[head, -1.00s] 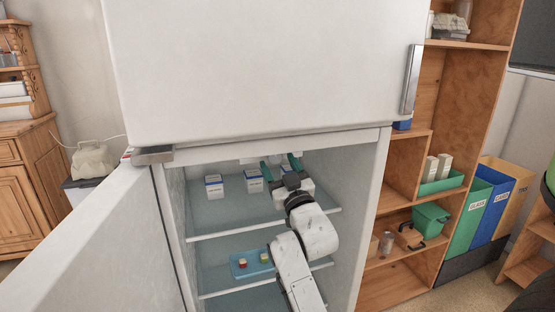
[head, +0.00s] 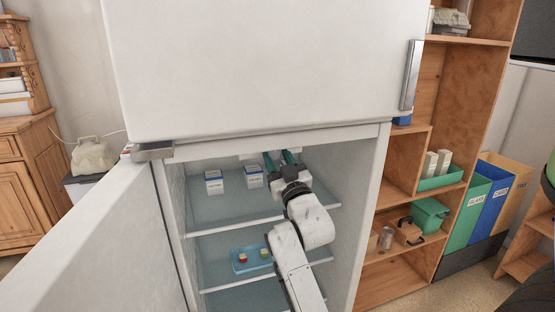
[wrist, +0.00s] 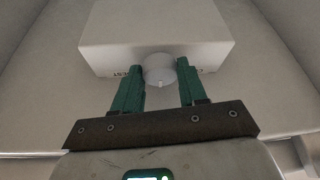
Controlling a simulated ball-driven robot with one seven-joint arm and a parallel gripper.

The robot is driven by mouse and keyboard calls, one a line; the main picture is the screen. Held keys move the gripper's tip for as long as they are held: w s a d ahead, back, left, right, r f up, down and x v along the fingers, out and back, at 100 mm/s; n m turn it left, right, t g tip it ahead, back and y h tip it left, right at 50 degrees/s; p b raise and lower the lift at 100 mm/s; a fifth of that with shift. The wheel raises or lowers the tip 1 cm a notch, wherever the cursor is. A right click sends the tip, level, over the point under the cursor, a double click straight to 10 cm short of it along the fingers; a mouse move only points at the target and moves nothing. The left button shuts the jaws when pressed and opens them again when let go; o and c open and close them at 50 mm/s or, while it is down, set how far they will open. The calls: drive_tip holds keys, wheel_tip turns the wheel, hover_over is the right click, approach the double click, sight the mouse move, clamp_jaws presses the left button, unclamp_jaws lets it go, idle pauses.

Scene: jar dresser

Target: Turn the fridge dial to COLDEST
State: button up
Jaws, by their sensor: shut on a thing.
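The round white fridge dial (wrist: 160,70) shows in the wrist view on the front of a white box-shaped housing (wrist: 157,28). A small pointer mark shows at the dial's lower edge. Parts of dark lettering show on the housing on both sides, partly hidden by the fingers; "EST" is readable at left. My gripper (wrist: 160,78) has its two green fingers shut on the dial, one on each side. In the head view my gripper (head: 281,160) reaches up under the fridge compartment's ceiling, and the dial is hidden there.
Two white cartons (head: 214,182) stand on the upper fridge shelf (head: 235,218) left of my gripper. A blue tray (head: 241,267) with small items sits on the shelf below. The open fridge door (head: 95,245) is at left, the fridge side wall (head: 362,205) at right.

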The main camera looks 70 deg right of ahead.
drive_tip(key=shift+f+b, duration=0.1)
drive_tip(key=shift+b, duration=0.5)
drive_tip(key=shift+c, duration=0.4)
drive_tip(key=m+b, duration=0.1)
drive_tip(key=m+h+b, duration=0.1)
drive_tip(key=b, duration=0.1)
drive_tip(key=shift+w+a+f+g+b, duration=0.1)
drive_tip(key=shift+f+g+b, duration=0.15)
drive_tip(key=shift+g+b, duration=0.05)
drive_tip(key=m+g+h+b, duration=0.1)
drive_tip(key=m+b, duration=0.3)
drive_tip(key=b, duration=0.1)
drive_tip(key=shift+w+a+g+b, duration=0.1)
drive_tip(key=shift+g+b, duration=0.25)
drive_tip(key=shift+g, duration=0.05)
drive_tip(key=m+g+h+b, duration=0.1)
drive_tip(key=m+b, duration=0.2)
drive_tip(key=shift+w+g+b, duration=0.1)
drive_tip(key=shift+g+b, duration=0.2)
drive_tip(key=shift+b, duration=0.05)
drive_tip(key=m+g+b, duration=0.1)
drive_tip(key=m, duration=0.1)
drive_tip(key=m+g+b, duration=0.1)
drive_tip(key=m+b, duration=0.1)
drive_tip(key=m, duration=0.1)
drive_tip(key=shift+r, duration=0.4)
drive_tip(key=shift+m+b, duration=0.3)
drive_tip(key=o, duration=1.1)
drive_tip(key=shift+c, duration=0.2)
